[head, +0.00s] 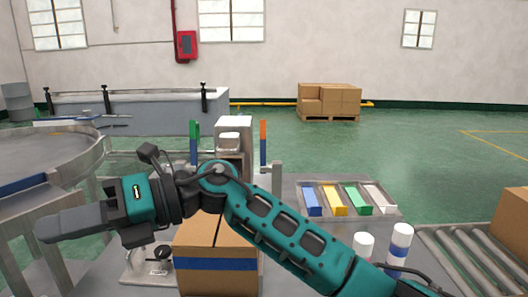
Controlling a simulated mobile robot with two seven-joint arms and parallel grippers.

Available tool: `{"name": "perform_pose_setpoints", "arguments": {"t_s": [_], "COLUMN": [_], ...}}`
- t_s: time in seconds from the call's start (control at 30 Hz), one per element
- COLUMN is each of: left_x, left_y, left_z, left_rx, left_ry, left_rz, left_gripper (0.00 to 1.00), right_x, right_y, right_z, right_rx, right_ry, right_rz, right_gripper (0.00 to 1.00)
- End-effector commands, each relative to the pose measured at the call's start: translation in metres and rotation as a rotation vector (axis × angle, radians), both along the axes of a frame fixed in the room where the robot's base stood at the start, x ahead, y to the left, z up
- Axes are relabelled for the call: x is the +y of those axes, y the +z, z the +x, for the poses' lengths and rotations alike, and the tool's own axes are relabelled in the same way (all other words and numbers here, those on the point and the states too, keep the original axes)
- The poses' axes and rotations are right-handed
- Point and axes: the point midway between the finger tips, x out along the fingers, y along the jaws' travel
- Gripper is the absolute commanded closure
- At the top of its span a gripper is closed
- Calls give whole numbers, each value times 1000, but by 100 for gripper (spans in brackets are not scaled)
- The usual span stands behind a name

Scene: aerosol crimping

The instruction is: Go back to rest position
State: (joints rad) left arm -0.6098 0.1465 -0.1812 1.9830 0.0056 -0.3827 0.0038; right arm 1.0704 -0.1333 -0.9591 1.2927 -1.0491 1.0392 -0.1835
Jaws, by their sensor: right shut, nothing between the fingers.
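My right arm comes in from the bottom right and stretches across the picture to the left. Its gripper (48,231) points left, with its fingers together and nothing between them. It is in front of the round metal table at the left. A cardboard box (216,265) with a blue band stands below and behind the arm, partly hidden by it. My left gripper is not in view.
A tray (384,213) holds blue, yellow, green and white pieces. Two white cans, one plain (363,246) and one blue-banded (400,240), stand beside my arm. A roller conveyor (455,262) is at right, the round table (50,150) at left. Green floor lies open beyond.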

Motion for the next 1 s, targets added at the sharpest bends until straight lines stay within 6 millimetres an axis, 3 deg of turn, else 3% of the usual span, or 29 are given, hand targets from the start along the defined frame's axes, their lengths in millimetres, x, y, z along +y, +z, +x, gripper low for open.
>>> {"name": "perform_pose_setpoints", "arguments": {"t_s": [0.13, 0.27, 0.47, 0.6, 0.77, 0.87, 1.0], "left_x": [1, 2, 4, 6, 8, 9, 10], "left_y": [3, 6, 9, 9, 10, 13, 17], "left_z": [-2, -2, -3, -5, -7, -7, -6], "left_rx": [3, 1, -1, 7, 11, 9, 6], "left_ry": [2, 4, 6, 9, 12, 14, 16], "left_rz": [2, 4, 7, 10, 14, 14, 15], "left_gripper": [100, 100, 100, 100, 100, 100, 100], "right_x": [-24, -58, -130, -188, -258, -301, -355], "right_y": [8, -1, -55, -119, -205, -260, -327], "right_z": [27, 61, 110, 127, 117, 93, 41], "right_rx": [359, 664, 1129, 1444, 1788, 1993, 2254], "right_ry": [-139, -280, -528, -718, -949, -1098, -1301], "right_rz": [213, 368, 556, 655, 736, 769, 795], "right_gripper": [100, 100, 100, 100, 100, 100, 100]}}
